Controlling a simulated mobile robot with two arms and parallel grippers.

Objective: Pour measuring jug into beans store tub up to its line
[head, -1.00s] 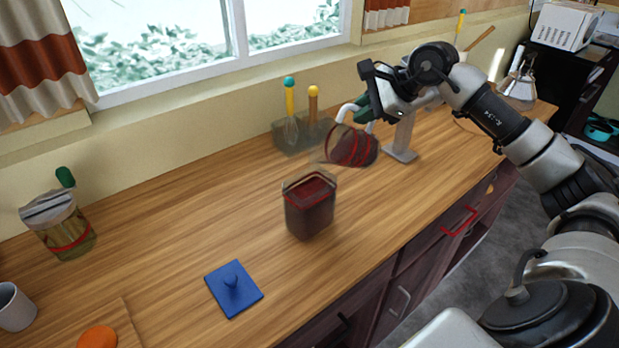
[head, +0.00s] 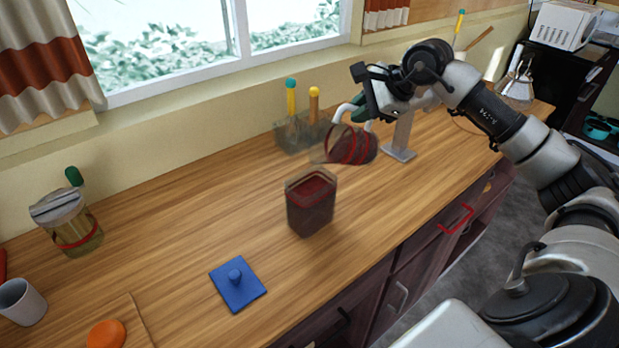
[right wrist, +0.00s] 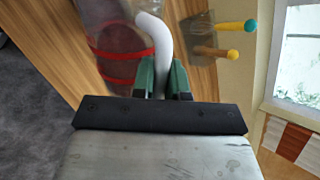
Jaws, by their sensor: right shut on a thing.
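The beans store tub (head: 311,213) is a clear square tub standing upright and open on the counter. Dark red contents fill most of it, and a red line runs near its top. I cannot tell exactly how the level sits against the line. The measuring jug (head: 352,146) is clear with red bands and holds dark contents. My left gripper is out of view.
A blue square lid with a knob (head: 238,284) lies in front left of the tub. A utensil holder (head: 300,132) stands behind, a grey stand (head: 402,140) to the right. A banded jar (head: 72,225), mug (head: 22,302) and orange object (head: 106,334) are at left.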

